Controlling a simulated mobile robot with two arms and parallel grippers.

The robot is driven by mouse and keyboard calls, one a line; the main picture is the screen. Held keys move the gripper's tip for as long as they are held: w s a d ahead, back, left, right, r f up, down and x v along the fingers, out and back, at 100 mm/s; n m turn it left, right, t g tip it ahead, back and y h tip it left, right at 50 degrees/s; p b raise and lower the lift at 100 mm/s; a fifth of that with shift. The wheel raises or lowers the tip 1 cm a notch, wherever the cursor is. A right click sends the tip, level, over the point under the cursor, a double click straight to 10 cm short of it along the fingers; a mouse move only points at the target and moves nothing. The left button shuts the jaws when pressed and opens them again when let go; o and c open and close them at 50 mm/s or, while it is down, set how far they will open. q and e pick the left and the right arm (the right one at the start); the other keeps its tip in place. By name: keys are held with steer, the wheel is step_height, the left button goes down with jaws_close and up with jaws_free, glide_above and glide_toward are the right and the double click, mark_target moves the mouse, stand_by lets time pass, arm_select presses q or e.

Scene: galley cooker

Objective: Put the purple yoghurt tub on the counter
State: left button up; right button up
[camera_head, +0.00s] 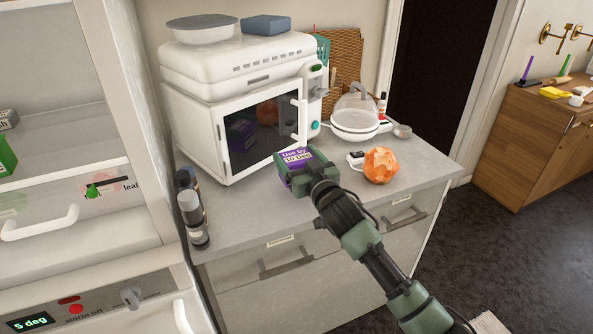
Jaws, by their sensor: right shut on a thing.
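The purple yoghurt tub (292,156) has a dark label reading "Use by 10 Dec". My right gripper (299,171) is shut on it, and its green body hides the tub's lower right part. The tub is over the grey counter (237,213), in front of the white oven's dark glass door, which reflects it. I cannot tell whether the tub's base touches the counter. My left gripper is not in view.
The white oven (205,130) stands behind the tub. An orange crumpled lump (381,165) lies to the right, near a domed white dish (355,113). Dark bottles (192,211) stand at the counter's left end. The front counter between them is clear.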

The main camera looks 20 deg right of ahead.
step_height(320, 180, down, 4)
steer(key=shift+f, duration=0.1)
steer(key=shift+f, duration=0.1)
steer(key=o, duration=1.7)
steer(key=shift+c, duration=0.2)
steer(key=shift+s, duration=0.1)
steer(key=s+b, duration=0.1)
steer(key=s, duration=1.1)
steer(key=shift+d, duration=0.2)
